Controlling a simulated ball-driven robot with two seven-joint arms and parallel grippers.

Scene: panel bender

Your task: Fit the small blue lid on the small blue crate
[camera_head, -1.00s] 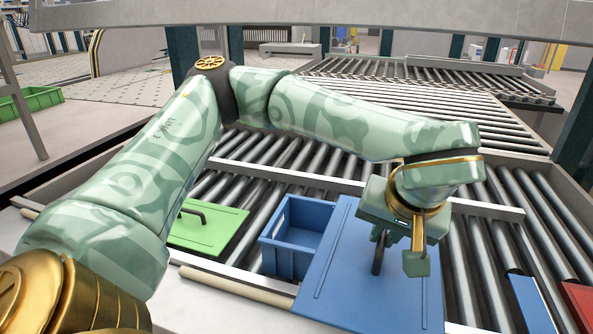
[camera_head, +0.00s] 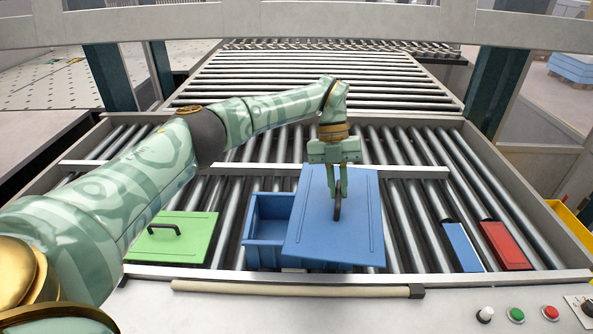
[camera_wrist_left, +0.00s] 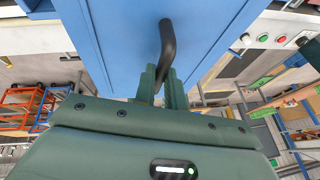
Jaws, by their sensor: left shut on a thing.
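The blue lid (camera_head: 307,238) is a flat panel with a dark bar handle (camera_head: 338,208). My left gripper (camera_head: 338,192) is shut on that handle and holds the lid tilted, its face toward the head camera. The blue crate (camera_head: 264,257) is open-topped and sits on the rollers at the front. The lid hides the crate's right part in the head view; whether they touch I cannot tell. In the left wrist view, the lid (camera_wrist_left: 120,40) fills the upper middle, with the handle (camera_wrist_left: 167,40) between the fingers. My right gripper is not in view.
A green lid (camera_head: 180,238) with a handle lies left of the crate. A narrow blue box (camera_head: 462,248) and a red box (camera_head: 505,246) sit to the right. A bar (camera_head: 290,290) and a panel with buttons (camera_head: 517,314) run along the front. Rollers behind are clear.

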